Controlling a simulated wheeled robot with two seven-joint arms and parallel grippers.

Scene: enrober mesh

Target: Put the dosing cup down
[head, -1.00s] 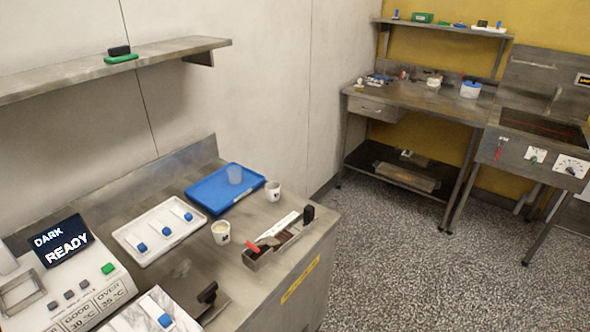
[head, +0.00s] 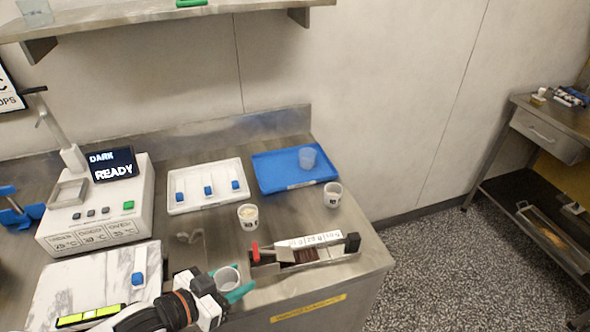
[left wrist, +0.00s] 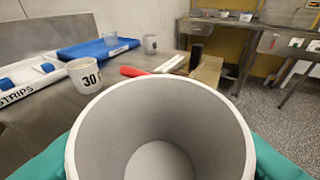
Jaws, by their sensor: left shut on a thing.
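My left gripper (head: 231,290) comes in at the bottom of the head view, its teal fingers shut around a white cup, the dosing cup (head: 227,279). The cup is upright over the front part of the steel bench. In the left wrist view the cup (left wrist: 160,130) fills the lower middle, and its inside looks grey and empty. Teal fingers sit on both sides of it. Its outer base is hidden, so I cannot tell whether it touches anything. My right gripper is not in view.
Behind are a white tray (head: 178,207) and a blue tray (head: 268,174) with a clear cup (head: 307,158). Bare steel (head: 205,232) lies left of the 30 cup.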

